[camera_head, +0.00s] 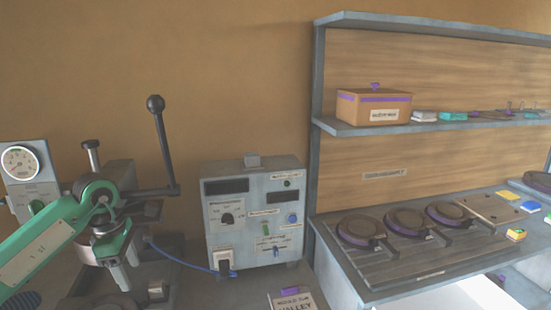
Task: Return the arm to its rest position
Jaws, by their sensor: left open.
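My left arm, green and grey, comes in from the left edge. My left gripper (121,276) points down at the lower left, open, in front of the press (122,172). Its jaws look empty. The press has a dark lever (164,145) with a black ball knob, standing almost upright. My arm hides part of the press, and its lower part is partly cut off by the bottom edge. My right arm and gripper are not in view.
A grey control box (255,215) stands right of the press, with a blue cable (180,260) running between them. A white gauge panel (27,172) is at far left. A bench (375,285) on the right holds round dark plates (408,222). A shelf (440,126) carries a brown box (373,106).

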